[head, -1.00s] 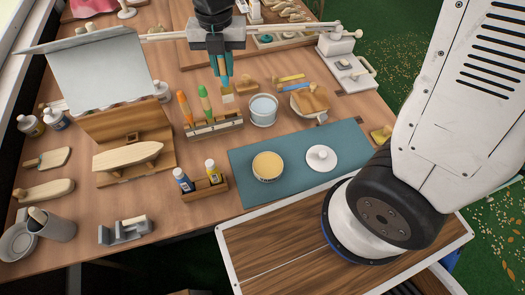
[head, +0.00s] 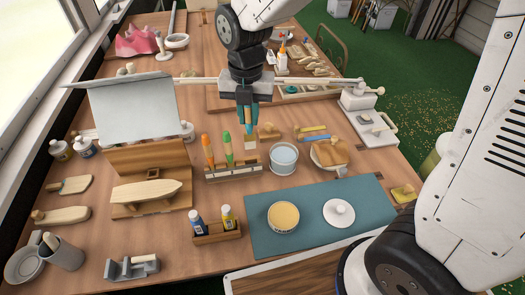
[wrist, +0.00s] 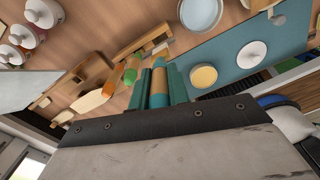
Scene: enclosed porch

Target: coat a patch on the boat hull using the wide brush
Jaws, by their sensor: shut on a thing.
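The model boat hull (head: 147,190), pale bare wood, sits on a wooden stand at the left. My gripper (head: 247,122) points down at the middle of the table, its teal fingers shut on a brush whose pale lower end (head: 250,142) shows below them. An open tub of yellowish coating (head: 283,216) stands on the teal mat (head: 262,240).
A white lid (head: 339,212) lies beside the tub. A jar of bluish liquid (head: 283,157) stands right of the rack. Two small bottles (head: 212,221) stand in a wooden holder between hull and mat. A grey panel (head: 133,108) rises behind the hull.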

